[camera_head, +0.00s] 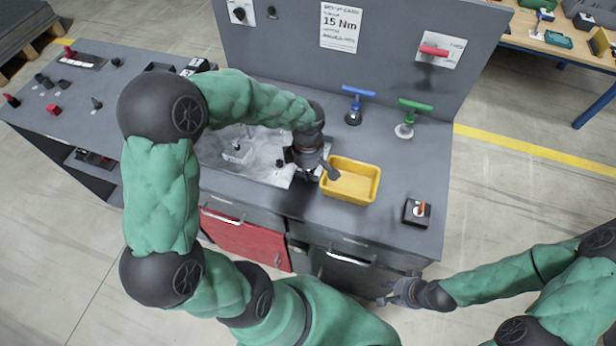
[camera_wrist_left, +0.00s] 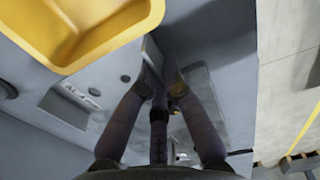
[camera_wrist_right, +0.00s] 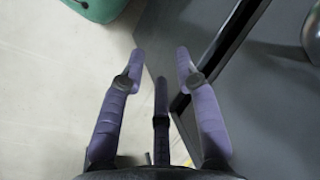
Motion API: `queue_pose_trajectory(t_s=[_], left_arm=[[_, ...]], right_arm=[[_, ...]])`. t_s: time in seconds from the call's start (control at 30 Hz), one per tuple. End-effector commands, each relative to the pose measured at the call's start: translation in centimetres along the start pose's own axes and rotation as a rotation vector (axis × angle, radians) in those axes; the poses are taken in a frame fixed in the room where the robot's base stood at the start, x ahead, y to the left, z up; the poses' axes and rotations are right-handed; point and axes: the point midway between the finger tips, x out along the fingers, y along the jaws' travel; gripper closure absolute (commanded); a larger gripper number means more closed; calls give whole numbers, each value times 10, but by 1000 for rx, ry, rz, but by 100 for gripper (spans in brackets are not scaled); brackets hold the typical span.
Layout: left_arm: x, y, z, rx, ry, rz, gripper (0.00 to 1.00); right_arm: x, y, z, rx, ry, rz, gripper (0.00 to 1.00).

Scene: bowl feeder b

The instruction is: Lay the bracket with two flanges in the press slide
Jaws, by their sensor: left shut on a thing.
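My left gripper (camera_head: 318,170) is low over the worktop, between the pale recessed area and the yellow bin. In the left wrist view my left gripper (camera_wrist_left: 165,75) is closed on a light grey metal piece (camera_wrist_left: 152,52), mostly hidden by the fingers. Its flanges cannot be counted, so I cannot tell whether it is the two-flange bracket. I cannot make out the press slide; my left arm covers part of the bench. My right gripper (camera_head: 395,293) is off the front of the bench at the right. In the right wrist view my right gripper (camera_wrist_right: 162,62) is open and empty.
The yellow bin (camera_head: 350,196) looks empty. The pale recess (camera_head: 262,140) holds a small grey part (camera_head: 236,151). Blue (camera_head: 355,102) and green (camera_head: 406,120) T-handles stand behind. A switch box (camera_head: 417,212) is at the front right. The worktop right of the bin is mostly clear.

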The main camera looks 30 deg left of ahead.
Motion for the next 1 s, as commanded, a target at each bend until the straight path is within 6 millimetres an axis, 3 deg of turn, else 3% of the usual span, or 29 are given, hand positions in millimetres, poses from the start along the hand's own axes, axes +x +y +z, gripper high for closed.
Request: queue_pose_trajectory(t_s=[0.3, 0.73, 0.8, 0.83, 1.0], left_arm=[[35, 4, -1, 0, 0, -2, 100], [40, 4, -1, 0, 0, 1, 100], [39, 4, -1, 0, 0, -1, 72], [39, 4, -1, 0, 0, -1, 68], [38, 4, -1, 0, 0, 0, 68]], right_arm=[[7, 2, 0, 0, 0, 0, 68], [11, 4, 0, 0, 0, 0, 68], [10, 4, 0, 0, 0, 0, 68], [10, 4, 0, 0, 0, 0, 68], [10, 4, 0, 0, 0, 0, 68]])
